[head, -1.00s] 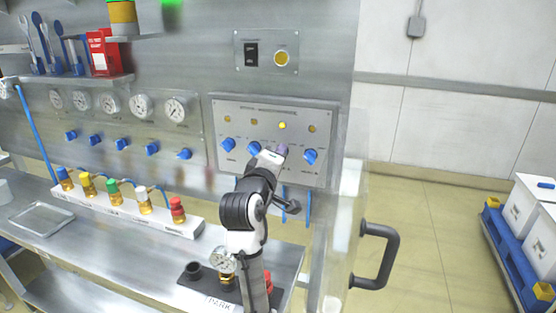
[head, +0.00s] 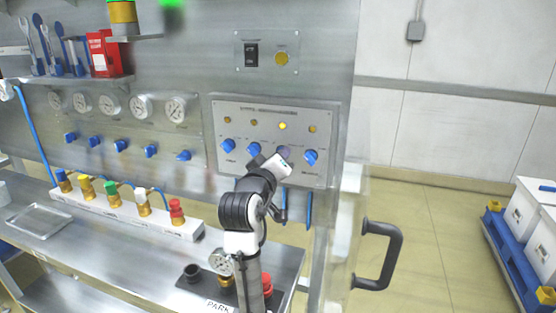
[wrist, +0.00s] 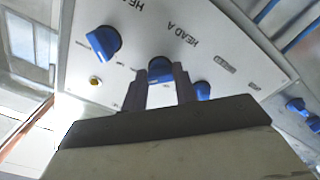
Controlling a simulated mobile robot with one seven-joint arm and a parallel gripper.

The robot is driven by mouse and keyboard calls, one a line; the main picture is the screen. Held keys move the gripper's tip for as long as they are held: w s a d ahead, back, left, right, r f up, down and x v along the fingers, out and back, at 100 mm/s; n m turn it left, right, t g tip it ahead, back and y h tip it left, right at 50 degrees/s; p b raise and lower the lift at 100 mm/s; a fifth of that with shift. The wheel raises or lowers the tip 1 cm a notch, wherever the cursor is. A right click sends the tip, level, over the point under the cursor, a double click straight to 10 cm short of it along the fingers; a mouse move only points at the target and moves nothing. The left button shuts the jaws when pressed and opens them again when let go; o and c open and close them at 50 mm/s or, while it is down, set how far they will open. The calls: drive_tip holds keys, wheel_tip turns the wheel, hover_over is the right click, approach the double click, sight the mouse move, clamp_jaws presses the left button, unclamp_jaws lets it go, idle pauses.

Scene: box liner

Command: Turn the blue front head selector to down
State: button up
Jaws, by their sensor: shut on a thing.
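A grey panel (head: 275,112) on the machine carries a row of blue selector knobs. My gripper (head: 284,153) is at the third knob from the left and hides most of it. In the wrist view, my gripper (wrist: 160,86) has one dark finger on each side of a blue knob (wrist: 160,67) and is shut on it. The print "HEAD A" stands beside this knob. I cannot read from the frames which way the held knob points. The blue knobs on either side show free in the head view, at left (head: 253,149) and right (head: 311,157).
A lit yellow lamp (head: 282,126) is above the held knob. A switch plate (head: 267,53) is higher up. A row of gauges and blue valve knobs (head: 121,145) is to the left.

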drive_tip(key=o, duration=1)
drive_tip(key=shift+c, duration=0.2)
drive_tip(key=b+v, duration=0.3)
drive_tip(key=v, duration=1.1)
drive_tip(key=shift+b, duration=0.35)
drive_tip(key=shift+w, duration=0.1)
